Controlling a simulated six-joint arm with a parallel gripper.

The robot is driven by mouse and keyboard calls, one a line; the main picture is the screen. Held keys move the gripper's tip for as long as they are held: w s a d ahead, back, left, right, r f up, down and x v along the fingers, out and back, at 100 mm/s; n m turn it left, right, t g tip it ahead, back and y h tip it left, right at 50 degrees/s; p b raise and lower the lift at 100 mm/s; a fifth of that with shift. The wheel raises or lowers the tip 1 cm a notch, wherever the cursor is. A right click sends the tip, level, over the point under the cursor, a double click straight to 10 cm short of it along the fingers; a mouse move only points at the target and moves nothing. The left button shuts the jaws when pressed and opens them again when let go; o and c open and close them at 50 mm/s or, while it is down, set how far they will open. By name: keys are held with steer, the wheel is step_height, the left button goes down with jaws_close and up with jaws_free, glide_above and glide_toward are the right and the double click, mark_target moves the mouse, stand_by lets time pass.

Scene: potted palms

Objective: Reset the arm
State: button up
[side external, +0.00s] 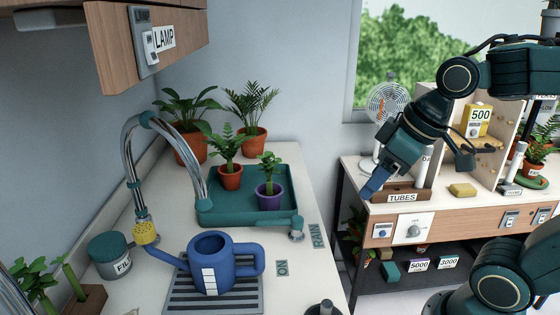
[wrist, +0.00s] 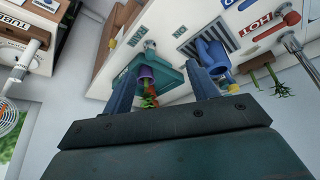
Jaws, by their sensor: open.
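My gripper (side external: 372,190) is at the right of the side view, raised in the air near the front of the shelf bench. In the wrist view my gripper (wrist: 163,78) shows two blue fingers spread apart with nothing held between them. The teal tray with potted palms shows beyond the fingers, at a distance. In the side view the teal tray (side external: 292,206) stands on the counter, holding a palm in a red pot (side external: 230,177) and one in a purple pot (side external: 269,192). My gripper is apart from all of these.
A blue watering can (side external: 210,262) stands on a striped drain mat (side external: 175,300). A curved metal tap (side external: 128,160) rises at the left. A TUBES holder (side external: 402,196), a fan (side external: 388,103) and a yellow sponge (side external: 463,190) are on the right bench. A gap separates counter and bench.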

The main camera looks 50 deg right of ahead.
steer(key=shift+m+h, duration=0.3)
steer(key=shift+m, duration=0.6)
steer(key=shift+s+d+f, duration=0.1)
steer(key=shift+s+f, duration=0.05)
steer(key=shift+s, duration=1.15)
steer(key=shift+s+f, duration=0.15)
steer(key=shift+s, duration=1.1)
